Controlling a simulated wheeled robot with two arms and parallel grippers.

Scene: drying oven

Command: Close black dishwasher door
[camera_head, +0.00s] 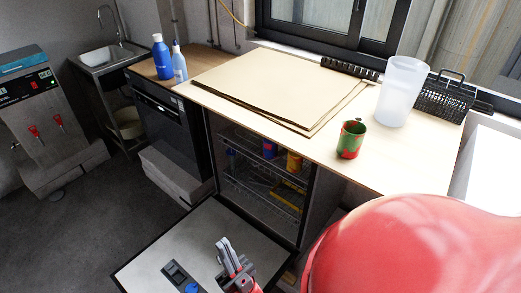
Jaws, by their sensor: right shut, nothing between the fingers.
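The black dishwasher door (165,243) hangs open, folded down flat in front of its cavity at the bottom of the view. Its light inner panel faces up inside a black rim. A dark dispenser panel with a blue round cap (191,287) sits on it. The open dishwasher (262,180) shows wire racks with some blue, red and yellow items inside. My right gripper (225,244) is shut and empty, over the door's inner panel; I cannot tell whether it touches the panel. My left gripper is out of view.
A worktop (395,165) above holds flat boards (275,85), a green-red mug (351,139), a clear container (402,90) and a black basket (445,97). A black oven (165,125) stands left of the dishwasher. The floor at left is clear. My red arm covers the lower right.

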